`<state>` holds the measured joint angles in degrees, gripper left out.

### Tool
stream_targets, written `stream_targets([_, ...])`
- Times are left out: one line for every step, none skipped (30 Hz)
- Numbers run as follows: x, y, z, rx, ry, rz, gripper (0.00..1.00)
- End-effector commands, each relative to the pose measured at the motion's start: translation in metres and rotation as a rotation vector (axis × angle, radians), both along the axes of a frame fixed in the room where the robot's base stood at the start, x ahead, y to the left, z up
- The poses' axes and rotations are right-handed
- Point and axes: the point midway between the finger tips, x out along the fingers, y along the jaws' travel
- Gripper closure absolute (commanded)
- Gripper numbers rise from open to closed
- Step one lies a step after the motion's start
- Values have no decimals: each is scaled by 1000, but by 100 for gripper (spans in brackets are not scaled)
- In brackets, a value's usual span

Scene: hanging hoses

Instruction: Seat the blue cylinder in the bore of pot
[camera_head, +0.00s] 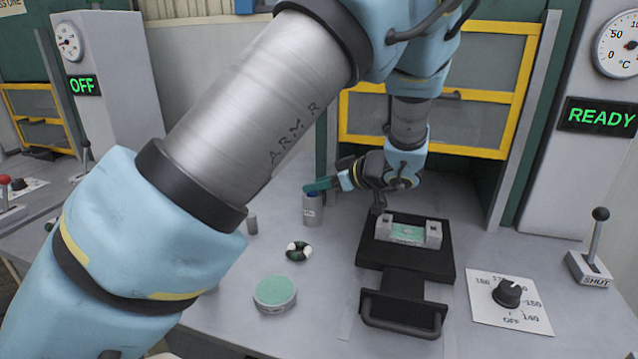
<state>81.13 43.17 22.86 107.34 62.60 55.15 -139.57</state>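The grey pot (312,211) stands upright on the table, left of the black fixture, with dark marking on its side. A small blue patch at its top, likely the blue cylinder (312,194), shows just under my fingertips. How deep it sits in the bore is hidden. My gripper (318,186) reaches in from the right, its teal fingers lying across the top of the pot. The fingers overlap in this view, so I cannot tell whether they grip the blue part or are open around it.
A black fixture (375,252) holds a metal block with a green face (407,232). A round green-topped disc (274,293), a dark-and-white ring (299,251) and a small grey peg (252,223) stand on the table. A dial plate (530,316) and a SHUT lever (589,265) are at right.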

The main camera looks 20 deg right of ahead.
Motion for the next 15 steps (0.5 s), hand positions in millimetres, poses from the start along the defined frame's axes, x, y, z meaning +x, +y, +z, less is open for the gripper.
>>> stream_targets([0,0,0,0,0,0,51])
stream_targets([0,0,0,0,0,0,48])
stream_targets([0,0,0,0,0,0,43])
stream_targets([0,0,1,0,0,0,40])
stream_targets([0,0,1,0,-1,0,40])
stream_targets([0,0,1,0,-1,0,40])
stream_targets([0,0,1,0,-1,0,40])
stream_targets([0,0,1,0,-1,0,40])
stream_targets([0,0,1,-1,-2,0,40])
stream_targets([0,0,1,-1,-2,0,40])
stream_targets([0,0,1,-1,-2,0,40])
stream_targets([-1,-1,1,-1,-2,0,40])
stream_targets([-2,-2,2,-1,-2,-1,40])
stream_targets([-4,-3,3,-2,-2,-2,40])
stream_targets([-6,-5,4,-3,-3,-3,40])
